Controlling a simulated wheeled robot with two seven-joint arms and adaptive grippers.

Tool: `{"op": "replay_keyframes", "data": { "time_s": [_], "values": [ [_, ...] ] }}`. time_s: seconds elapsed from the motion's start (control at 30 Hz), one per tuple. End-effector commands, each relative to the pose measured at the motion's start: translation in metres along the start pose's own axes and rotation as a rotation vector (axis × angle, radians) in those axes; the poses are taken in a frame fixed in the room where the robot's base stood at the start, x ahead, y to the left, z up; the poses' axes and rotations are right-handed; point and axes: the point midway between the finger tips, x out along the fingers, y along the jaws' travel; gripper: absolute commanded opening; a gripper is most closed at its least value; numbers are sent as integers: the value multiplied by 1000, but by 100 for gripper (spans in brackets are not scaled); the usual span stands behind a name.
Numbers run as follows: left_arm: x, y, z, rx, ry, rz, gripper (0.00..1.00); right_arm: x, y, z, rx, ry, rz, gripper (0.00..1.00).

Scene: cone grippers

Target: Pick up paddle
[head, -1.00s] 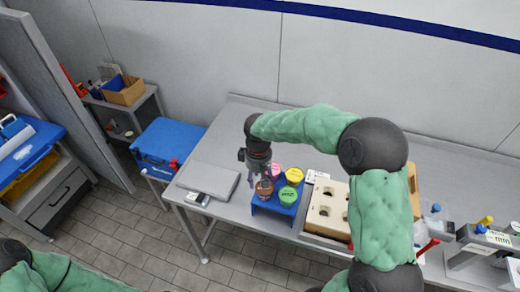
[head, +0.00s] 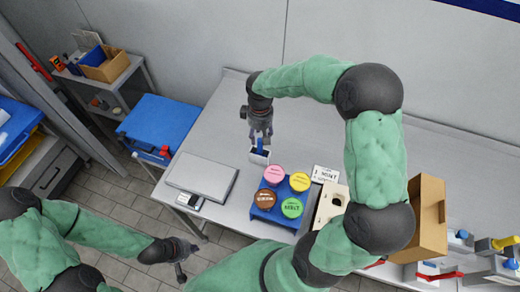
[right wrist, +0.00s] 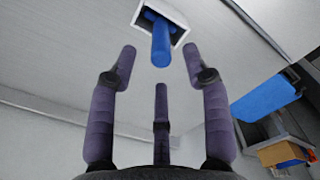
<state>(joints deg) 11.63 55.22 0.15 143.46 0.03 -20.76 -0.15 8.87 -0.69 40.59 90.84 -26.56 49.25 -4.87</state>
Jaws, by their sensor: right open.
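A blue paddle handle (head: 261,145) stands up out of a small white holder (head: 259,157) on the table, left of the pink-lidded tub.
A blue rack (head: 265,214) holds tubs with pink, yellow, brown and green lids. A grey flat scale (head: 202,177) lies to the left. A beige block with holes (head: 327,204) and a cardboard box (head: 428,215) stand to the right. The table behind the holder is clear.

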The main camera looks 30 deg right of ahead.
Motion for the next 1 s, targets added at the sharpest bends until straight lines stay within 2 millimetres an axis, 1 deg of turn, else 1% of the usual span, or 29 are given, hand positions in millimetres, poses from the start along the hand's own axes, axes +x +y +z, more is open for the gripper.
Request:
{"op": "replay_keyframes", "data": {
  "time_s": [0.03, 0.1, 0.37, 0.47, 0.6, 0.7, 0.93, 0.97, 1.0],
  "values": [
    [1, 0, 0, 0, 0, 0, 0, 8, 0, 0, 0, -2, 0, 49],
    [2, -1, 0, 0, 0, 0, 0, 14, 0, 0, 0, -1, 0, 49],
    [3, -1, 0, 0, 1, 0, 0, 27, -1, 0, -1, 0, 0, 49],
    [5, -2, -1, 0, 1, 0, 0, 39, -2, 1, -1, -2, -1, 49],
    [8, -3, -1, 0, 1, 0, 0, 60, -3, 1, 0, -3, -1, 49],
    [8, -3, -1, 0, 1, 0, 0, 69, -2, 1, 0, 0, 0, 49],
    [8, -3, -1, 0, 1, 0, 0, 71, -2, 0, 0, 1, 0, 49],
    [8, -3, -1, 0, 1, 0, 0, 71, -2, 0, -1, 1, 0, 43],
    [8, -3, -1, 0, 1, 0, 0, 71, -2, 0, 0, 1, 0, 32]
  ]
}}
